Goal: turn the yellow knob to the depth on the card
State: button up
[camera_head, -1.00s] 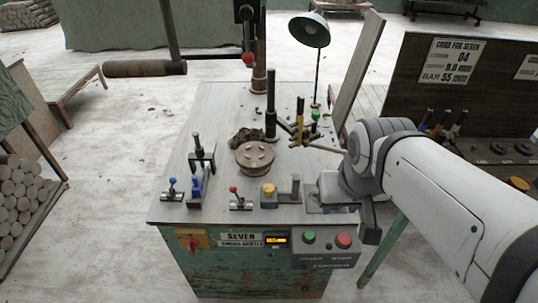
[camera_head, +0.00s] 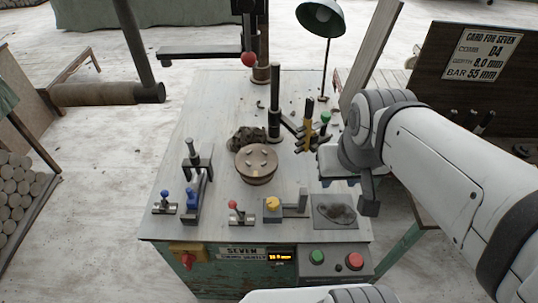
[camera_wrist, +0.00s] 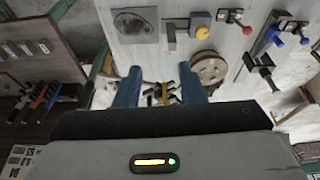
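The yellow knob (camera_head: 272,203) sits on a small grey block at the front of the bench; it also shows in the wrist view (camera_wrist: 203,32). The card (camera_head: 481,55) on the dark board at right reads comb D4, depth 8.0 mm, bar 55 mm. A lit orange display (camera_head: 281,257) is on the bench front; its digits are too blurred to read surely. My gripper (camera_wrist: 159,70) has its two blue fingers apart, with nothing held between them. It is over the bench's right side, behind and right of the knob, apart from it. In the head view my wrist partly hides it.
A round clay-coloured disc (camera_head: 256,164) stands behind the knob. A red-tipped lever (camera_head: 236,211) is left of it, a dark pad (camera_head: 336,212) right. A rack with yellow and green handles (camera_head: 310,133) and a lamp (camera_head: 321,20) stand behind. Green and red buttons (camera_head: 335,258) are below.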

jog(key=shift+o, duration=0.2)
jog(key=shift+s, duration=0.1)
jog(key=shift+o, duration=0.8)
jog(key=shift+d+f, duration=0.1)
jog(key=shift+o, duration=1.3)
jog(key=w+a+f+m+g+b, duration=0.2)
jog(key=w+a+f+m+b, duration=0.2)
jog(key=w+f, duration=0.4)
jog(key=shift+w+a+f+m, duration=0.25)
jog(key=shift+a+f+m, duration=0.2)
jog(key=shift+a, duration=0.2)
jog(key=m+g+b, duration=0.1)
jog(key=m+b, duration=0.1)
jog(key=m, duration=0.3)
send_over(273, 201)
notch_tip(273, 201, down, 10)
jog(key=shift+s+d+r, duration=0.1)
jog(key=shift+f, duration=0.7)
notch_tip(273, 201, down, 7)
jog(key=shift+r, duration=0.15)
jog(key=shift+c, duration=0.3)
jog(key=c, duration=0.9)
